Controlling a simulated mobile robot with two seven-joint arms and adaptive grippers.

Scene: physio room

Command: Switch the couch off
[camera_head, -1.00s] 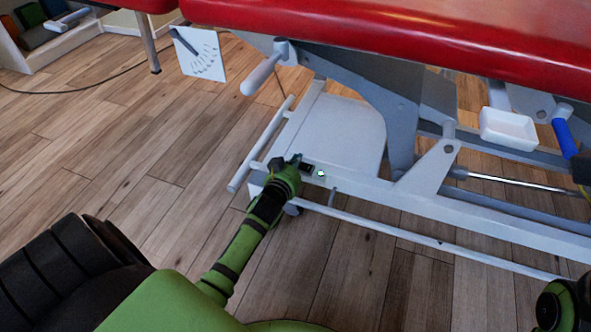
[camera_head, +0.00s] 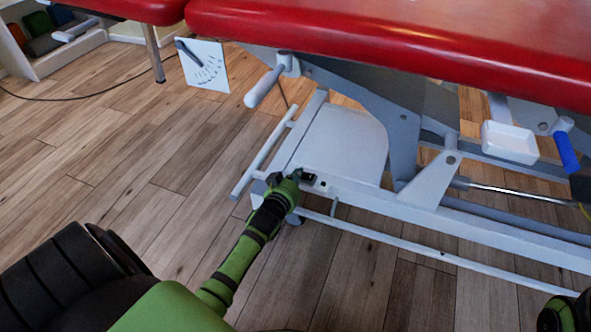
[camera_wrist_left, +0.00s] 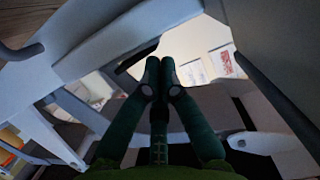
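The couch has a red padded top (camera_head: 400,40) and a pale grey metal frame (camera_head: 430,185). On the frame's lower left end is a small black switch (camera_head: 309,179), with a small dark spot, seemingly its lamp (camera_head: 322,184), just to its right. My left gripper (camera_head: 296,177) is at the left side of the switch, touching or very close; the contact is hidden. In the left wrist view its two dark green fingers (camera_wrist_left: 160,68) are together with nothing seen between them. The switch cannot be made out in that view.
A white tray (camera_head: 509,143) and a blue grip (camera_head: 566,151) are at the right. Wooden floor (camera_head: 110,150) is clear at the left.

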